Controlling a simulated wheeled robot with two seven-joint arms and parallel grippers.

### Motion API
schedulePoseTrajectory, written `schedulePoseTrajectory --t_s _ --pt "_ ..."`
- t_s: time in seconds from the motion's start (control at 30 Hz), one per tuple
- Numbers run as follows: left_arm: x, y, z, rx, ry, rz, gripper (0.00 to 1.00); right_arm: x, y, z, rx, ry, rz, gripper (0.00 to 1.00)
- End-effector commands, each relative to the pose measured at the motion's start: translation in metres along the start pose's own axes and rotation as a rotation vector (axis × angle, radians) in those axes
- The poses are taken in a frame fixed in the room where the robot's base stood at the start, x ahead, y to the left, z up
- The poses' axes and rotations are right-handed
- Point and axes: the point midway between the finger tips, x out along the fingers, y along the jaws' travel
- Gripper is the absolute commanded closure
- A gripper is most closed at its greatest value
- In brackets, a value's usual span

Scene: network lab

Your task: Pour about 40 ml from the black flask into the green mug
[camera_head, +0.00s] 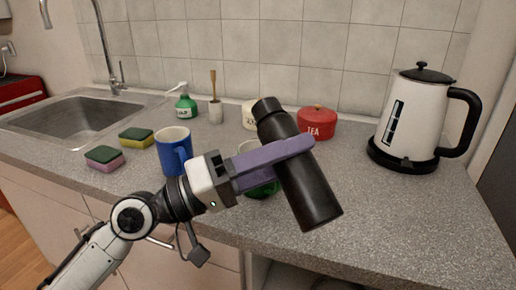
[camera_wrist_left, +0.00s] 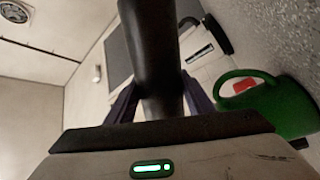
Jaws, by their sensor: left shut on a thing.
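The black flask (camera_head: 308,185) is tilted, with its narrower end up and to the left and its wide end down to the right. My left gripper (camera_head: 290,152), with purple fingers, is shut around its middle and holds it above the counter. The flask also runs up the middle of the left wrist view (camera_wrist_left: 155,60). The green mug (camera_head: 262,189) stands on the counter, mostly hidden behind the gripper and flask. In the left wrist view the mug (camera_wrist_left: 290,112) is at the right, its handle toward the flask. I cannot see inside it clearly. My right gripper is not in view.
A blue mug (camera_head: 173,152) and two sponges (camera_head: 104,157) (camera_head: 136,137) stand left of the gripper, beside the sink (camera_head: 75,121). The front right counter (camera_head: 410,220) is clear.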

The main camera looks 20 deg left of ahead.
Motion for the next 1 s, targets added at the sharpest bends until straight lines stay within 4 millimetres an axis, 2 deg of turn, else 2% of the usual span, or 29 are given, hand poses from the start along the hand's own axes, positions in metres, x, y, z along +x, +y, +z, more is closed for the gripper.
schedulePoseTrajectory --t_s 0.67,1.0 --pt "0.000 0.002 -0.001 0.004 0.002 0.004 0.93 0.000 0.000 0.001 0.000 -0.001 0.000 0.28" --pt "0.001 0.000 -0.014 0.168 -0.037 0.003 0.93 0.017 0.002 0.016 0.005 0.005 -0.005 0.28"
